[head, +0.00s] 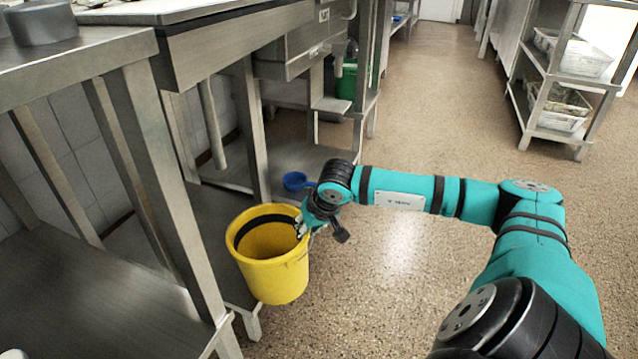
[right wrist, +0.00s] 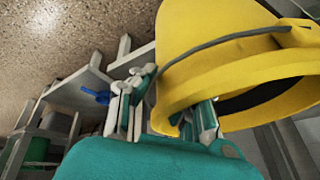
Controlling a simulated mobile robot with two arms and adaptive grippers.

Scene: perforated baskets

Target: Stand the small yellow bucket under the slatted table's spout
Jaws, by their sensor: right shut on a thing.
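The small yellow bucket (head: 275,278) is near the lower middle of the head view, upright with its mouth up, beside the steel table. My right gripper (head: 304,224) is shut on its rim at the right side. In the right wrist view the bucket (right wrist: 185,55) fills the upper right, with the gripper's fingers (right wrist: 165,115) at its rim. I cannot tell if its base touches anything. A grey pipe (head: 212,125) hangs under the table (head: 235,40), behind and left of the bucket; it looks like the spout. My left gripper is not in view.
Table legs (head: 165,190) stand close on the left. A green bin (head: 347,82) is farther back. A rack (head: 552,133) with trays stands at right. The middle floor is clear.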

